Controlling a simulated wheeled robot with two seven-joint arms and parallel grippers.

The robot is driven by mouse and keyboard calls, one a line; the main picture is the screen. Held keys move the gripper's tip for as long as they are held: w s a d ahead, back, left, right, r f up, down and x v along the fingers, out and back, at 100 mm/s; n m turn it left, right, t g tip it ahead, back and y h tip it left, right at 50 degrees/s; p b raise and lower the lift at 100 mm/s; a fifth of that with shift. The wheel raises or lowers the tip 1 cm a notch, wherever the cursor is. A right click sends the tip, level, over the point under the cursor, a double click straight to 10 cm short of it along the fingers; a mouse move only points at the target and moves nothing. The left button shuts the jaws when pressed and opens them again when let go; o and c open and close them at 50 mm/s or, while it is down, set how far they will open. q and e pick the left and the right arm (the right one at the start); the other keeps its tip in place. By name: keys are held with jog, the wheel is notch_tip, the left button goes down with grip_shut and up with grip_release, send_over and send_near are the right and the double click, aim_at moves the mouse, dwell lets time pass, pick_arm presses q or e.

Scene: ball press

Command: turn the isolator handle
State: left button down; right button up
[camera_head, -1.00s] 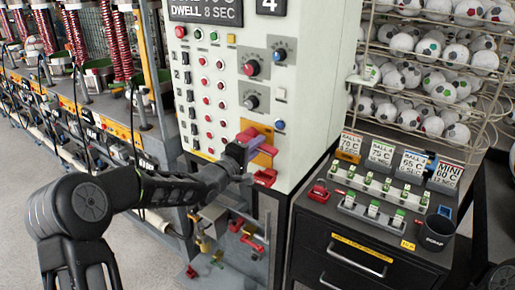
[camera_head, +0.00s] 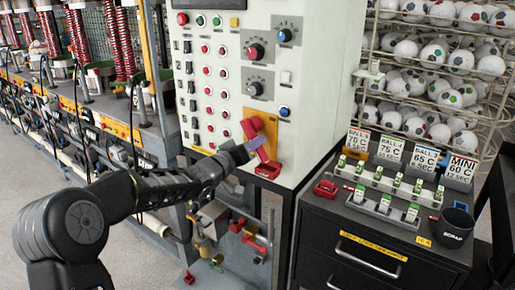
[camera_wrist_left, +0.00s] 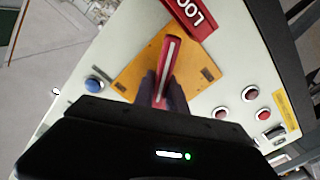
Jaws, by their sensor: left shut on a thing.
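The red isolator handle (camera_head: 264,153) sits on a yellow plate on the front of the pale control cabinet. In the wrist view the handle (camera_wrist_left: 170,60) stands out from the yellow plate (camera_wrist_left: 139,67). My left gripper (camera_head: 246,148) reaches it from the left. In the wrist view its dark fingers (camera_wrist_left: 163,92) are shut on the handle, one on each side. The gripper and arm hide part of the plate in the head view. A red tag with white letters (camera_wrist_left: 190,14) lies beyond the handle. My right gripper is not in view.
Buttons and knobs (camera_head: 254,51) cover the cabinet front above the handle. A red block (camera_head: 268,170) is just below it. A dark drawer unit (camera_head: 360,245) with cards and a cup stands to the right. Red locks and valves (camera_head: 250,235) hang low beneath the cabinet.

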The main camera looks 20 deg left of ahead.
pick_arm(q)
jog(key=shift+w+a+f+m+b, duration=0.15)
jog(key=shift+a+m+b, duration=0.25)
jog(key=shift+m, duration=0.7)
jog(key=shift+w+a+f+m+b, duration=0.15)
jog(key=shift+a+m+b, duration=0.25)
jog(key=shift+m, duration=0.7)
jog(key=shift+w+a+f+m+b, duration=0.15)
jog(key=shift+a+m+b, duration=0.2)
jog(key=shift+m, duration=0.75)
jog(key=shift+s+a, duration=0.1)
jog(key=c, duration=1.4)
grip_release()
jog(key=shift+o, duration=0.2)
jog(key=shift+r, duration=0.1)
jog(key=v, duration=0.7)
jog(key=shift+s+b, duration=0.4)
jog(key=shift+b, duration=0.05)
jog(key=shift+a, duration=0.1)
